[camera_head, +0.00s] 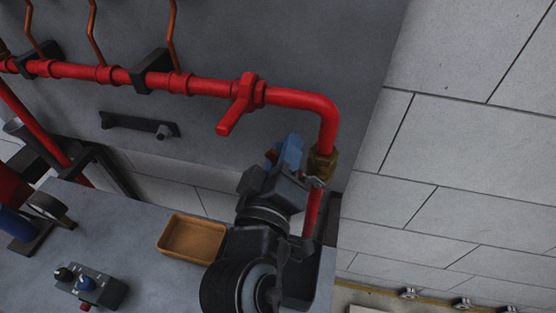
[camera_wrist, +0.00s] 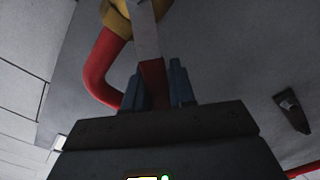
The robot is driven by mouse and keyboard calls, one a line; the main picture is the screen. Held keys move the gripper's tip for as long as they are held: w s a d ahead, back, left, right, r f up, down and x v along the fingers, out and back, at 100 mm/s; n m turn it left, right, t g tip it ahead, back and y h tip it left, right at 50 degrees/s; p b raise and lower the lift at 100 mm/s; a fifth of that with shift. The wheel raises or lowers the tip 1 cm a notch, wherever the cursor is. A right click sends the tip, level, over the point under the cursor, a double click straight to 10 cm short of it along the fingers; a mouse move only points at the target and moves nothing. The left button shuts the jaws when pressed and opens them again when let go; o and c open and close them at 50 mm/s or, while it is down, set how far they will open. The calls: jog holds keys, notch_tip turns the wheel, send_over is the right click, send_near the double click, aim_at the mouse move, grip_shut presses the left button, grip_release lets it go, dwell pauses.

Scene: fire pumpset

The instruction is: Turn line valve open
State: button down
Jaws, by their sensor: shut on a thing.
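The line valve has a brass body (camera_head: 322,166) on the vertical red pipe below the bend at the right. The brass body also shows at the top of the wrist view (camera_wrist: 117,18). Its lever has a flat silver arm (camera_wrist: 148,38) and a red grip (camera_wrist: 153,84). My gripper (camera_head: 284,155) is left of the brass body, and its blue fingers are shut around the red grip in the wrist view (camera_wrist: 158,88). In the head view my gripper hides most of the lever, so its exact angle to the pipe is unclear.
The horizontal red pipe (camera_head: 205,86) runs along the grey panel, with a red stub (camera_head: 236,112) pointing down-left. A wooden tray (camera_head: 193,238), a small control box (camera_head: 90,285) and a gauge (camera_head: 49,207) are on the grey bench (camera_head: 130,235). A black bracket (camera_head: 139,124) is on the panel.

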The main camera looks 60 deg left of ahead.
jog(key=shift+w+d+r+m+b, duration=0.3)
jog(key=shift+w+r+m, duration=0.15)
jog(key=shift+m, duration=0.55)
jog(key=shift+w+d+r+m+b, duration=0.2)
jog(key=shift+w+d+r+m, duration=0.2)
jog(key=shift+m, duration=0.6)
jog(key=shift+r, duration=0.1)
jog(key=c, duration=1.1)
grip_release()
jog(key=shift+o, duration=0.4)
jog(key=shift+w, duration=0.15)
